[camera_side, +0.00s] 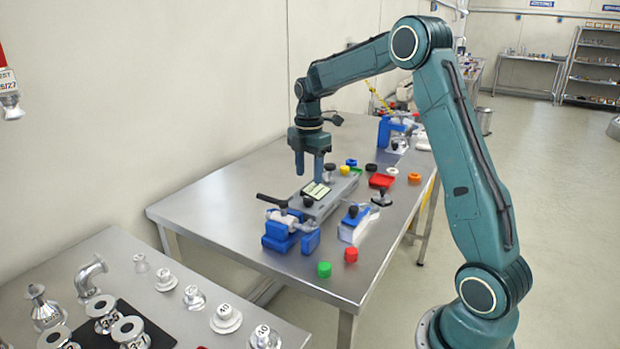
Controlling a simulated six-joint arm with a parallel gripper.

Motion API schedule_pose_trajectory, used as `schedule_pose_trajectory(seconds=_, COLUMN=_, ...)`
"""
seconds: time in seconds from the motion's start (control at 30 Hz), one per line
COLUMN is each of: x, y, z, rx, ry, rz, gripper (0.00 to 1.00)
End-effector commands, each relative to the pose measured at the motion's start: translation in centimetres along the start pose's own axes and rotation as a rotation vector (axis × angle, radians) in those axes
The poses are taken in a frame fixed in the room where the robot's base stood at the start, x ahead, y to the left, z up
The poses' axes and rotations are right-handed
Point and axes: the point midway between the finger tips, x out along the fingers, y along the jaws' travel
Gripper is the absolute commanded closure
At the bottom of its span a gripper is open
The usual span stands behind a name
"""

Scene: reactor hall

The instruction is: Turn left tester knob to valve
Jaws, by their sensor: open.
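The tester, a long grey box (327,203) with a pale screen (315,190), lies on the steel table. One dark knob (308,202) is on its near end and another dark knob (330,169) is at its far end. The markings around the knobs are too small to read. My gripper (309,177) points down with its two fingers apart and empty. In the picture its tips are just above and left of the screen, between the two knobs. I cannot tell the exact height or whether a finger touches the tester.
A blue fixture (281,236) with a black lever (270,200) stands at the tester's near end. A white and blue device (354,228) is to the right. Green (324,269) and red (351,255) caps lie near the front edge.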

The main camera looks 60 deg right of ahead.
Motion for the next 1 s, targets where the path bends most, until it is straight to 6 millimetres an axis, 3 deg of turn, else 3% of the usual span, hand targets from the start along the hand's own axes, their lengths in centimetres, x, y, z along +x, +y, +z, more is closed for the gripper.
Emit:
schedule_pose_trajectory(seconds=0.4, x=5.7, y=0.0, z=0.0, rx=0.0, ry=0.0, rz=-0.002, gripper=0.52)
schedule_pose_trajectory(seconds=0.9, x=6.9, y=0.0, z=0.0, rx=0.0, ry=0.0, rz=0.001, gripper=0.52)
schedule_pose_trajectory(seconds=1.0, x=6.9, y=0.0, z=0.0, rx=0.0, ry=0.0, rz=0.001, gripper=0.7)
